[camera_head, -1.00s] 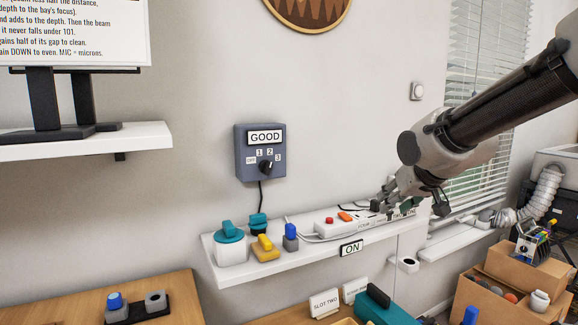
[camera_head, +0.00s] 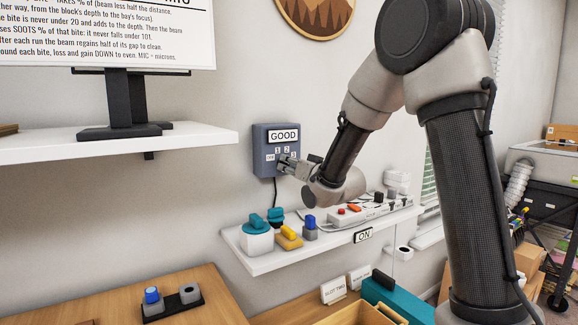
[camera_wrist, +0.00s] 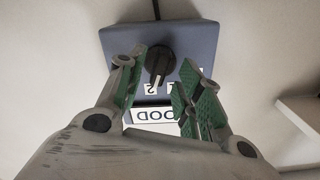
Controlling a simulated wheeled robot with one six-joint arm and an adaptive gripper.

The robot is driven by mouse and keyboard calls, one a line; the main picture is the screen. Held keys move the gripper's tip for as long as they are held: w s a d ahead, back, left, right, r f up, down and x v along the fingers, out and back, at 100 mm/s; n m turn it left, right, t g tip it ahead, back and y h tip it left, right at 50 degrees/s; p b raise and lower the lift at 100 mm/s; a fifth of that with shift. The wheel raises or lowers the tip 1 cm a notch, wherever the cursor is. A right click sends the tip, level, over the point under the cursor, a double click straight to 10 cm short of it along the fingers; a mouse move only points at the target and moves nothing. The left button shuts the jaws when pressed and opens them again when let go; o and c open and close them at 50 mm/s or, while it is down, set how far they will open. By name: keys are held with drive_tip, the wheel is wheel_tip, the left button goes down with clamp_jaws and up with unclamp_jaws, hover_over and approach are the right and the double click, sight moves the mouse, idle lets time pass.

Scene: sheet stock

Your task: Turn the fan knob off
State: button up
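The fan control box (camera_head: 262,148) is blue-grey and hangs on the wall with a GOOD sign and dial labels. The wrist view shows the box (camera_wrist: 190,36) upside down. Its round black knob (camera_wrist: 158,60) has a white pointer line aimed at the label 2. In the head view my gripper (camera_head: 284,163) is in front of the box and hides the knob. In the wrist view my open gripper (camera_wrist: 164,60) has one green-padded finger on each side of the knob, with gaps visible. I cannot tell how deep the fingers reach.
A white shelf (camera_head: 262,265) below the box carries a teal-lidded jar (camera_head: 256,238), a yellow item (camera_head: 289,239), a blue-topped block (camera_head: 310,230) and a power strip (camera_head: 350,215). An ON sign (camera_head: 363,235) is on its front. A second shelf (camera_head: 190,140) is at left.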

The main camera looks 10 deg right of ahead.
drive_tip(key=shift+w+a, duration=0.15)
drive_tip(key=shift+w, duration=0.55)
clamp_jaws()
